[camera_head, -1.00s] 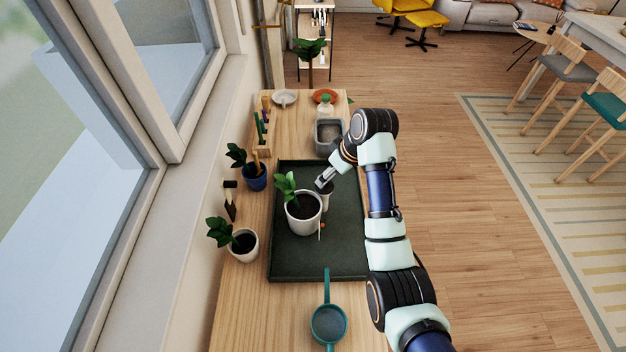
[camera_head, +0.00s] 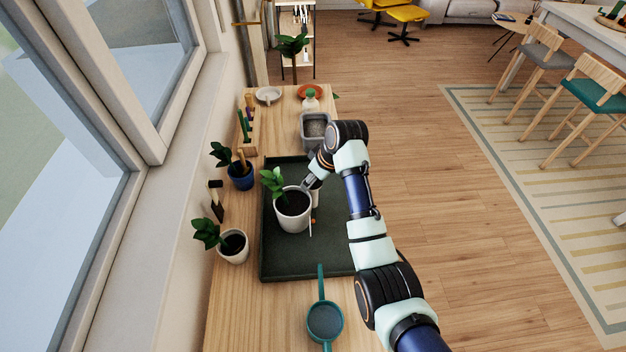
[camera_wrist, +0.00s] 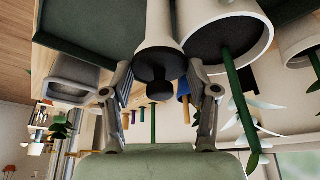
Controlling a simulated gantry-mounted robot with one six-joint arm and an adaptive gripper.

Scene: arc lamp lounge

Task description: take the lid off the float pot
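The float pot (camera_wrist: 158,22) is a slim white pot, seen upside down in the wrist view. Its dark lid (camera_wrist: 145,62) with a round knob (camera_wrist: 159,88) is on it. My gripper (camera_wrist: 160,72) is open, with one finger on each side of the lid and knob and gaps between. In the head view my gripper (camera_head: 307,185) is over the float pot (camera_head: 315,199), beside the big white planter, and hides most of its top.
The big white planter (camera_head: 292,216) with a leafy plant stands close left of the float pot, on a dark green tray (camera_head: 285,262). A grey bin (camera_head: 303,130) is behind. Small potted plants line the window side.

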